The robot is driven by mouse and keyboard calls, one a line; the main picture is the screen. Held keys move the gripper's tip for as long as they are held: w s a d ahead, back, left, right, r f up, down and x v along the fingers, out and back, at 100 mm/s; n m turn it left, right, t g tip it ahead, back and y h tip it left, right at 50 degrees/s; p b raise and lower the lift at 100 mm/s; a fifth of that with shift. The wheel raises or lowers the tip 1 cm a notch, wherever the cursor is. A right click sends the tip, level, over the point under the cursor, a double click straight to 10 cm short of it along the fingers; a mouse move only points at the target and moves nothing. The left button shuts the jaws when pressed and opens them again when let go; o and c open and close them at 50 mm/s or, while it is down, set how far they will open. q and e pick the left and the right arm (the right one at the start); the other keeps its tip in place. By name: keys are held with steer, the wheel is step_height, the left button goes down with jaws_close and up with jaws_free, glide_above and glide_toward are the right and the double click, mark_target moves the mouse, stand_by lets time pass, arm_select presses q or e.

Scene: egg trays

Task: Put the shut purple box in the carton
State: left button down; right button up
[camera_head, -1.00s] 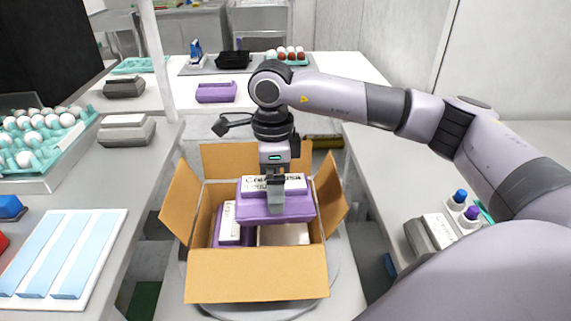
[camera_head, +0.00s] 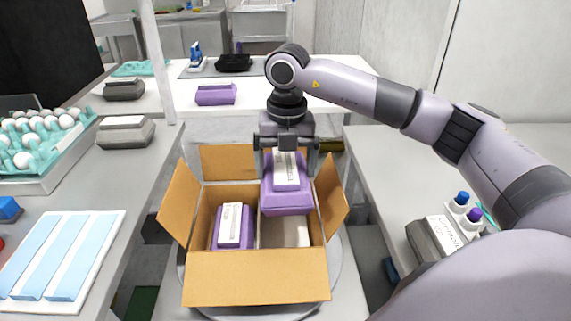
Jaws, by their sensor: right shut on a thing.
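My right gripper (camera_head: 287,148) is shut on a purple egg box (camera_head: 287,201) with a white label on its lid. The box is shut and hangs over the right half of the open cardboard carton (camera_head: 256,277). Its long side now runs front to back, and its near end tilts down. Another purple box (camera_head: 232,228) with a white label lies in the carton's left compartment. The right compartment shows a pale floor under the held box. The carton's flaps are spread open. My left gripper is not in view.
Another purple box (camera_head: 216,94) and grey boxes (camera_head: 126,131) stand on the tables behind and left. A tray of eggs (camera_head: 35,180) is at the left. A grey box (camera_head: 433,240) and small capped bottles (camera_head: 461,200) are on the right table. The carton's side flaps (camera_head: 331,188) stand up beside the held box.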

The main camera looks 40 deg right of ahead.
steer(key=shift+f+b, duration=1.75)
steer(key=shift+f, duration=0.5)
step_height(320, 180, down, 2)
steer(key=shift+f+b, duration=0.2)
steer(key=shift+b, duration=0.6)
arm_select(q)
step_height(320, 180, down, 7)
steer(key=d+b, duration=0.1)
steer(key=b, duration=0.3)
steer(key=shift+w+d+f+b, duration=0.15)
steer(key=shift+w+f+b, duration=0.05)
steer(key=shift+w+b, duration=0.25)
arm_select(e)
steer(key=shift+f, duration=3.85)
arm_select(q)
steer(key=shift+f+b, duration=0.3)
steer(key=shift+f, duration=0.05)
arm_select(e)
steer(key=shift+f, duration=0.55)
steer(key=o, duration=0.7)
steer(key=shift+f, duration=0.1)
